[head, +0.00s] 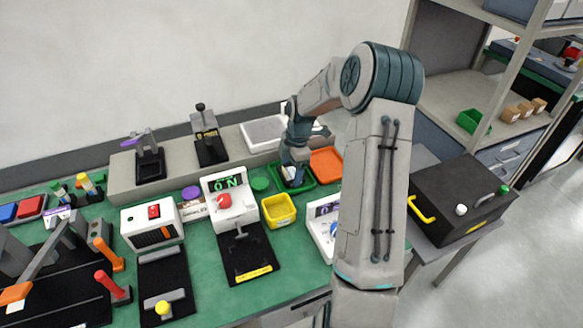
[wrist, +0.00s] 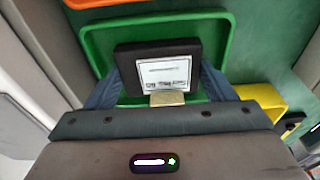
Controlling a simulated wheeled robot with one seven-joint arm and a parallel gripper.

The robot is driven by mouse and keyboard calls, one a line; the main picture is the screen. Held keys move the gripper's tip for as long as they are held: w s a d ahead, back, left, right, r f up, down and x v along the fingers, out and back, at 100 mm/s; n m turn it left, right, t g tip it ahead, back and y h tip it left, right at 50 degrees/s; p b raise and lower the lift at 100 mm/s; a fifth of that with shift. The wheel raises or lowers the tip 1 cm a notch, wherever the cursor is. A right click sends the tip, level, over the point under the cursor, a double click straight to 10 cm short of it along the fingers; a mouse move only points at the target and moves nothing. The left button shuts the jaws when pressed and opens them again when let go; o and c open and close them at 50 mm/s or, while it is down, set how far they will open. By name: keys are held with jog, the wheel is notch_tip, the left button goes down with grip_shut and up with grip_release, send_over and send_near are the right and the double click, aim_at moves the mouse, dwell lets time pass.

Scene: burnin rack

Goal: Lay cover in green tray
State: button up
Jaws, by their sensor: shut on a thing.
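My gripper (head: 293,180) points down over the green tray (head: 309,183) at the back of the bench. In the wrist view my gripper (wrist: 160,66) has its blue fingers shut on a flat black piece (wrist: 126,62) with a white printed label and a gold tab. I cannot tell from its look whether this piece is the cover. The green tray (wrist: 88,42) shows around and beneath it, and the piece is within the tray's outline. Whether it touches the tray floor is hidden. The tray floor that shows is empty.
An orange tray (head: 328,160) is just right of the green tray. A white tester (head: 228,190) stands farther left. A black box (head: 462,190) is at the right.

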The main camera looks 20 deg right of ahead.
jog(key=shift+f, duration=0.2)
jog(key=o, duration=0.7)
jog(key=shift+o, duration=0.2)
jog(key=shift+r, duration=0.1)
notch_tip(320, 180, up, 12)
jog(key=d, duration=0.2)
jog(key=s+a+r+m+h, duration=0.2)
jog(key=s+a+r+m, duration=0.6)
jog(key=s, duration=0.3)
jog(key=s+a+m+t, duration=0.1)
jog(key=s+a+m, duration=0.1)
jog(key=s, duration=0.3)
jog(key=s+a+f+m+t, duration=0.1)
jog(key=s+a+m, duration=0.1)
jog(key=s+m, duration=0.2)
jog(key=s+a+m, duration=0.1)
jog(key=s+m, duration=0.3)
jog(key=s, duration=0.3)
jog(key=shift+s+a+f+t, duration=0.2)
jog(key=shift+s+a+t, duration=0.05)
jog(key=shift+a+t, duration=0.15)
